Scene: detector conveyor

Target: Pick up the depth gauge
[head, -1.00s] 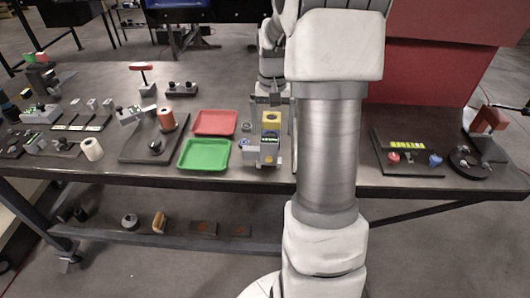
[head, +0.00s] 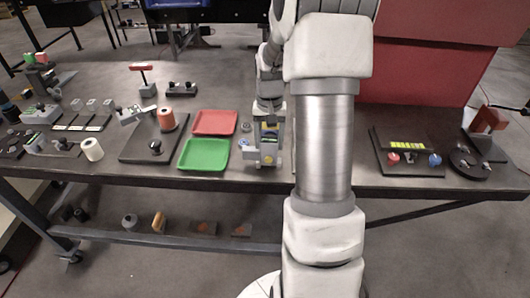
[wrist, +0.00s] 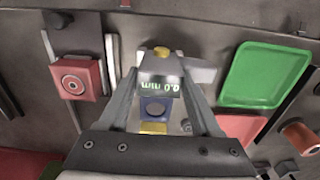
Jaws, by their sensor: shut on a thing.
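The depth gauge (wrist: 160,90) is a small grey device with a lit display reading 0.0 mm, a yellow knob and a blue part. In the wrist view it sits between the two fingers of my gripper (wrist: 161,102), which is shut on it. In the head view my gripper (head: 268,148) reaches down over the gauge (head: 269,130) at the table's front middle, right of the trays. The fingers hide much of the gauge there. I cannot tell whether it still touches the table.
A green tray (head: 205,155) and a red tray (head: 215,122) lie just left of the gauge. A board with an orange spool (head: 167,120) stands farther left. A dark panel with red and blue knobs (head: 408,157) is at the right. A red block (wrist: 78,77) shows in the wrist view.

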